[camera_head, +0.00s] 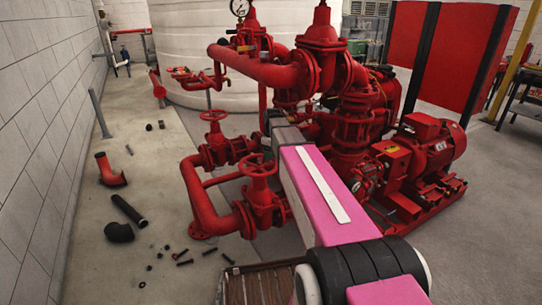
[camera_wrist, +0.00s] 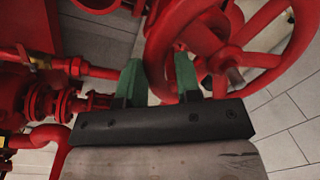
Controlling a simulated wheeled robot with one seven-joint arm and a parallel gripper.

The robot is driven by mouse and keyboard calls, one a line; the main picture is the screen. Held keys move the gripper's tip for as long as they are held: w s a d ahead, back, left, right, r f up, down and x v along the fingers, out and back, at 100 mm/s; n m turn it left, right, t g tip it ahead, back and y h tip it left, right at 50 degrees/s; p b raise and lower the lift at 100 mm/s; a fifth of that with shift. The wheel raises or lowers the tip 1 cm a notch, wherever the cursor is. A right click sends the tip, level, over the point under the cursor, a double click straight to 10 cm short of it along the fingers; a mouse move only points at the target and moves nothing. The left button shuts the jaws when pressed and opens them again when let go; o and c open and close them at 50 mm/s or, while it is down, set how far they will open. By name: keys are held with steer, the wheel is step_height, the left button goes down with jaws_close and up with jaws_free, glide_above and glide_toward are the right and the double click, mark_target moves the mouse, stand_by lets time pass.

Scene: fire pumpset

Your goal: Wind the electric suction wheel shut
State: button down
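A large red spoked handwheel (camera_wrist: 268,60) fills the upper right of the wrist view. My gripper (camera_wrist: 160,72) is open, with its two green fingertips apart. The left part of the wheel's rim appears between the fingers; I cannot tell whether either finger touches it. In the head view, two red handwheels show beside my pink arm: a nearer one (camera_head: 258,167) and a farther one (camera_head: 213,115). My gripper's fingers are not clear there. I cannot tell which wheel is the one in the wrist view.
Red pipes and valve bodies (camera_wrist: 95,70) crowd the left of the wrist view. A red motor (camera_head: 432,145) stands right of my arm. Loose black pipe pieces (camera_head: 129,210), a red elbow (camera_head: 110,172) and bolts lie on the floor at left. A wooden pallet (camera_head: 258,285) is at the bottom.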

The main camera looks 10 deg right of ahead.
steer(key=shift+s+d+m, duration=0.3)
steer(key=shift+s+m, duration=0.2)
steer(key=shift+m, duration=0.1)
steer(key=shift+s+d+m, duration=0.25)
steer(key=shift+s+m, duration=0.2)
steer(key=shift+m, duration=0.15)
stand_by(1.0)
